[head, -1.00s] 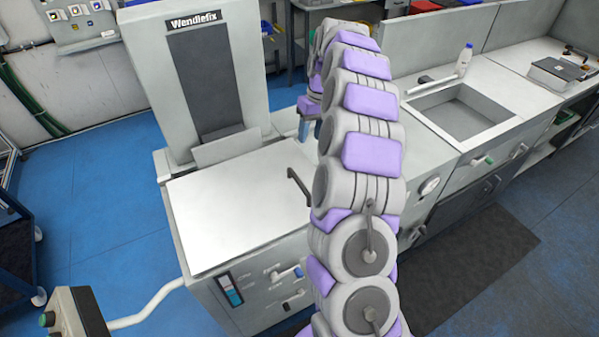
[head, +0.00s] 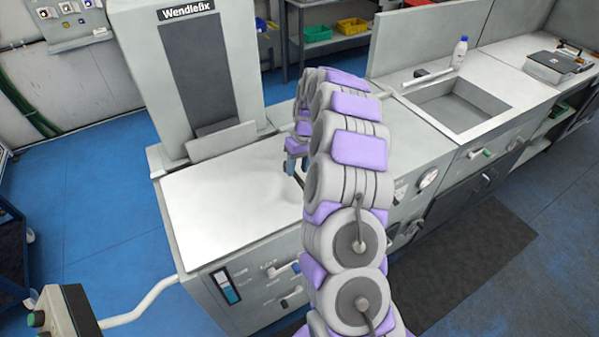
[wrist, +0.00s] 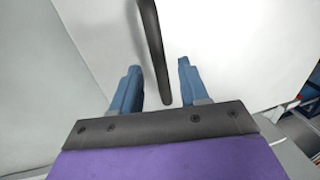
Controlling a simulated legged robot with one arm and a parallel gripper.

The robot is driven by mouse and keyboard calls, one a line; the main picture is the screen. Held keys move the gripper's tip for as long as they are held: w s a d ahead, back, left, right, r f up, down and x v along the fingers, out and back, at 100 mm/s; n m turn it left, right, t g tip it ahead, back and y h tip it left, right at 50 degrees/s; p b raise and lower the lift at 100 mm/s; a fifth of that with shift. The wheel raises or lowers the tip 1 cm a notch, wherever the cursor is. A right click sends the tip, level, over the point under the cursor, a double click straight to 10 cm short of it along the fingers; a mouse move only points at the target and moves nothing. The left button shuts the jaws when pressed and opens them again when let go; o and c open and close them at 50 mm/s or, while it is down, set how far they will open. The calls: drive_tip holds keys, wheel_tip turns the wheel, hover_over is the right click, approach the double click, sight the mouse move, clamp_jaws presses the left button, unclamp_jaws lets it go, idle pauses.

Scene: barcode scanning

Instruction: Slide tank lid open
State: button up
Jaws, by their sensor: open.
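The tank lid (head: 225,205) is the flat white top of the Wendlefix machine, and it lies flat and closed-looking. Its dark bar handle (head: 299,182) stands up near the lid's right edge, partly hidden by my arm. In the wrist view, the handle (wrist: 152,45) runs down between the two blue fingers. The white lid surface (wrist: 225,50) is behind it. My gripper (wrist: 158,68) is open, with one finger on each side of the handle and gaps visible. In the head view, my gripper (head: 295,160) is low over the lid's right side.
The machine's tall back panel (head: 205,75) rises behind the lid. To the right are a counter with a sink (head: 455,108) and a white bottle (head: 460,52). A control box on a white pipe (head: 140,305) stands at the front left.

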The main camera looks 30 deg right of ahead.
drive_tip(key=shift+a+f, duration=0.15)
drive_tip(key=shift+f, duration=0.6)
clamp_jaws()
